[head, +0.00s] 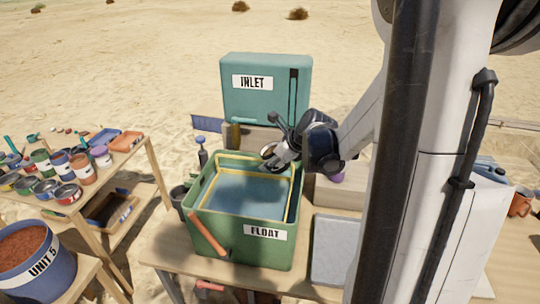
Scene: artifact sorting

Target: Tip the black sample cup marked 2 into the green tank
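The green tank (215,221) stands on a wooden table, labelled FLOAT, with water and a yellow frame inside. My gripper (272,159) is over the back right part of the tank, above the water. A small round dark-rimmed thing (268,150) shows at its fingertips. It looks like a tilted cup, but no mark 2 can be read, and I cannot tell whether the fingers are closed on it. A dark container (179,196) stands left of the tank, with no readable mark.
A teal INLET tank (267,88) stands behind the green tank. An orange-handled tool (209,238) leans on its front. A grey slab (336,249) lies at right. A shelf (125,160) at left holds several cans. A UNIT 5 bucket (38,262) is front left.

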